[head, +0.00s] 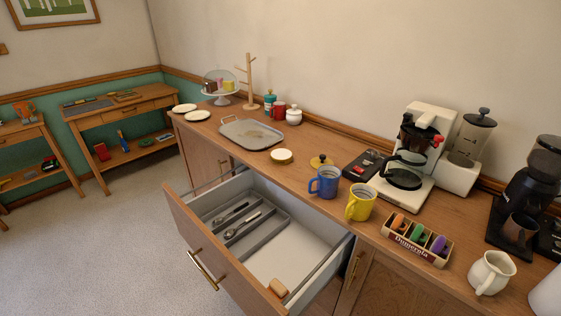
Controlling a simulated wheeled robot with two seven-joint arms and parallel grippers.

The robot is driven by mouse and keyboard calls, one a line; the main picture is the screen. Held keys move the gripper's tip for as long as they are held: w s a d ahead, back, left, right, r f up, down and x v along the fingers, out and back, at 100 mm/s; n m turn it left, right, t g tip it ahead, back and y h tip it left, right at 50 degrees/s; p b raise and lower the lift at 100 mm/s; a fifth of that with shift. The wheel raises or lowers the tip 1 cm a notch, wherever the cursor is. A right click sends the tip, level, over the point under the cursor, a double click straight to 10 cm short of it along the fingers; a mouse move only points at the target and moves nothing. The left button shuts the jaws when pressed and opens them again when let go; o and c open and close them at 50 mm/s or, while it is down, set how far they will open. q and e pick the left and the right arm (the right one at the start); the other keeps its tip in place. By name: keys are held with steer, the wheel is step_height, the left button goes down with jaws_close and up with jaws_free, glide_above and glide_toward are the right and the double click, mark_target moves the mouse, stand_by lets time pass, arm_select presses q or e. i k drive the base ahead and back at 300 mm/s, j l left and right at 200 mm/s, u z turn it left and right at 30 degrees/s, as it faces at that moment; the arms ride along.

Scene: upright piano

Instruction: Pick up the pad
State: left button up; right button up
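Nothing in the head view is plainly a pad, and I cannot tell which thing is meant. A small tan block (278,287) lies in the front right corner of an open drawer (297,243). A flat black item (364,166) lies on the counter left of the coffee maker. A box (417,243) marked "Domerola" holds an orange, a green and a purple piece at the counter's front edge. Neither of my grippers is in view.
The drawer juts out from the wooden counter (335,160), with spoons in its grey tray (240,222). A blue mug (324,184), a yellow mug (360,204) and a white jug (490,272) stand near the front edge. The floor (90,255) at left is clear.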

mark_target(277, 289)
steer(key=k+l+z, duration=0.3)
steer(key=z, duration=0.15)
steer(key=k+l+z, duration=0.3)
steer(key=l+z, duration=0.2)
steer(key=j, duration=0.05)
